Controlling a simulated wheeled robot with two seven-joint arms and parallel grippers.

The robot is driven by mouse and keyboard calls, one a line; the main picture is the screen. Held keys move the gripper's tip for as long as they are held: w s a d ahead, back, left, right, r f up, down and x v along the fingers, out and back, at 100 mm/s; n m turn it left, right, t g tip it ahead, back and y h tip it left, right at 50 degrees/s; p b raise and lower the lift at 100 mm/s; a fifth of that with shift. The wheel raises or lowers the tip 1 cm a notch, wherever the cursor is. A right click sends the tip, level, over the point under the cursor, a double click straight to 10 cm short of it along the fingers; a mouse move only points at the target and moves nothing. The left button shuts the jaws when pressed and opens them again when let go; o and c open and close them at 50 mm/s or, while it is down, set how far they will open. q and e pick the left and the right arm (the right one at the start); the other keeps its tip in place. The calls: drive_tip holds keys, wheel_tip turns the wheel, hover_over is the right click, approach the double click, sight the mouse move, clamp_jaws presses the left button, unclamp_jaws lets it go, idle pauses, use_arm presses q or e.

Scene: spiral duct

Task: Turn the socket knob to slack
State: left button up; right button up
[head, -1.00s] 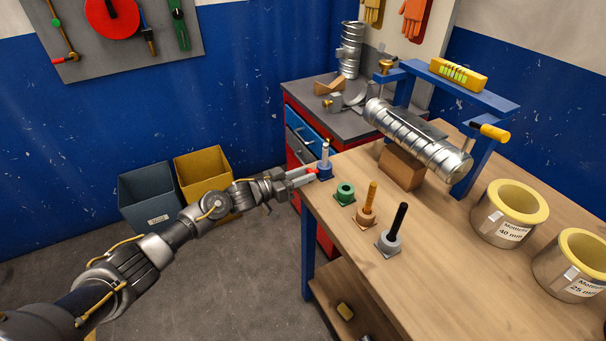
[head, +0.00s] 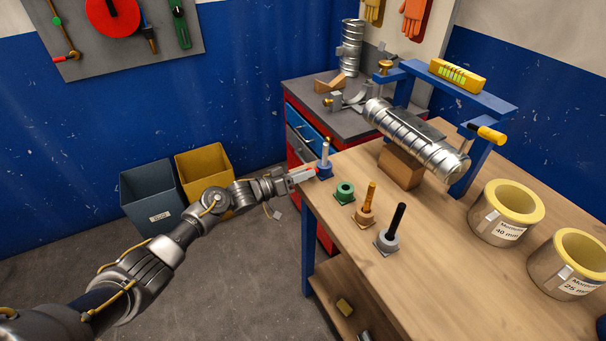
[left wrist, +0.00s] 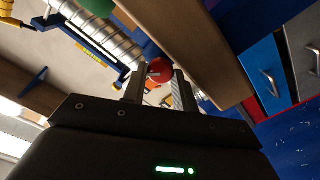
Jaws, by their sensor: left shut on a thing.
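My left gripper (head: 303,175) is at the left edge of the workbench, beside the blue socket (head: 325,172) that has an upright silver rod. In the left wrist view, a round red knob (left wrist: 160,70) sits between the two fingers, which are shut on it. In the head view only a sliver of red shows at the fingertips; the rest of the knob is hidden, and its turn position cannot be told. My right gripper is not in view.
A green socket (head: 344,193), an orange-pegged socket (head: 366,207) and a black-pegged socket (head: 389,235) stand along the bench edge. A spiral duct (head: 410,133) lies on a wooden block (head: 400,168) by a blue frame (head: 483,150). Two yellow-rimmed cans (head: 490,225) stand at right.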

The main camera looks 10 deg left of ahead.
use_arm(q)
drive_tip(key=o, duration=1)
